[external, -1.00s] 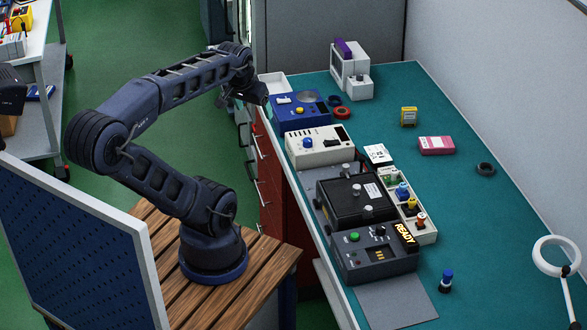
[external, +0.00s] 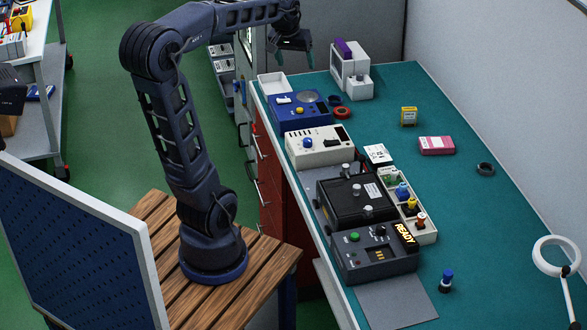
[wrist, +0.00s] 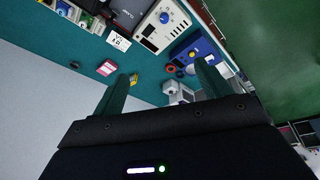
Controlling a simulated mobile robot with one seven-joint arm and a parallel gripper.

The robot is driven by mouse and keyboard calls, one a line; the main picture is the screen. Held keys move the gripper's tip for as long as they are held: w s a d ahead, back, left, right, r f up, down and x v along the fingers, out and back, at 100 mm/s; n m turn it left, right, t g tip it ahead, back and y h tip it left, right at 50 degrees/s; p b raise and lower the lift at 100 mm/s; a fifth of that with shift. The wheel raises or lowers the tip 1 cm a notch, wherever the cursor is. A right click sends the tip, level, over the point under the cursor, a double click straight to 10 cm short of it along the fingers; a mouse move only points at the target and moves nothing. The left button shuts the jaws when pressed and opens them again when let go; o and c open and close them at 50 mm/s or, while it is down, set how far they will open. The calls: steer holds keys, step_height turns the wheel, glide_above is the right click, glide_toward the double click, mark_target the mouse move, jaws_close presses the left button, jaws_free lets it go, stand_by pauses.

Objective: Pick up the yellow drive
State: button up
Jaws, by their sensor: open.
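The yellow drive (external: 409,116) stands on the teal bench top, behind the pink drive (external: 436,145). In the wrist view the yellow drive (wrist: 134,78) shows small, beside the left finger, with the pink drive (wrist: 107,67) near it. My gripper (external: 296,56) is raised near the far left end of the bench, well away from the yellow drive. In the wrist view my gripper (wrist: 162,88) has its two greenish fingers spread wide, with nothing held between them.
A white device (external: 363,85) with a purple top stands at the bench's back. A blue box (external: 290,118), a cream box (external: 330,152) and a black unit (external: 350,205) line the left edge. Rings lie nearby. The bench around the yellow drive is clear.

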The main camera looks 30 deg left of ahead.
steer(key=w+d+f+n+g, duration=0.1)
steer(key=w+d, duration=0.3)
steer(key=w, duration=1.2)
steer(key=n+g, duration=0.2)
steer(key=n, duration=0.2)
glide_above(409, 116)
steer(key=f, duration=2.6)
steer(key=shift+w+a+f, duration=0.15)
steer(key=shift+w+f, duration=0.1)
steer(key=shift+f, duration=0.1)
steer(key=shift+w+f, duration=0.15)
steer(key=shift+f, duration=0.4)
step_height(409, 116, down, 5)
steer(key=shift+f, duration=0.1)
steer(key=shift+w+a+f, duration=0.1)
steer(key=shift+w+f, duration=0.05)
steer(key=shift+f, duration=2.4)
steer(key=c, duration=1.1)
